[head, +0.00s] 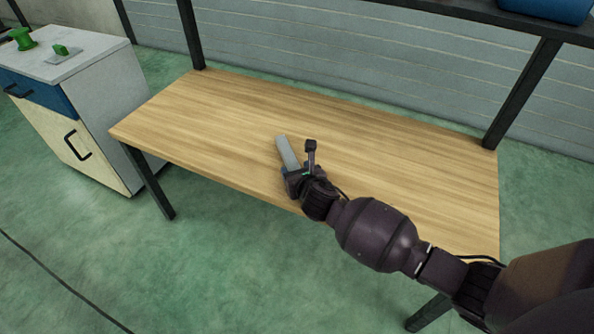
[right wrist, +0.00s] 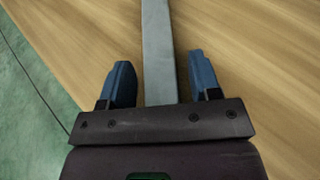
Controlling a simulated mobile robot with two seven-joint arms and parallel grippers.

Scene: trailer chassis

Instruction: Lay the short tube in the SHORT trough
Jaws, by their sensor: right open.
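A grey tube (head: 286,151) lies on the wooden table (head: 400,150), near the middle of its front half. My right gripper (head: 294,172) is at the near end of the tube, low over the table. In the right wrist view my right gripper (right wrist: 159,68) is open, with one blue finger on each side of the tube (right wrist: 157,45). A gap shows between the tube and each finger. The tube's near end is hidden behind the gripper body. No SHORT trough is seen in either view. My left gripper is not in view.
A white-topped cabinet (head: 85,48) with a blue drawer stands left of the table, with green parts (head: 22,38) on top. Black posts and a shelf (head: 480,12) frame the table's back. Most of the tabletop is clear.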

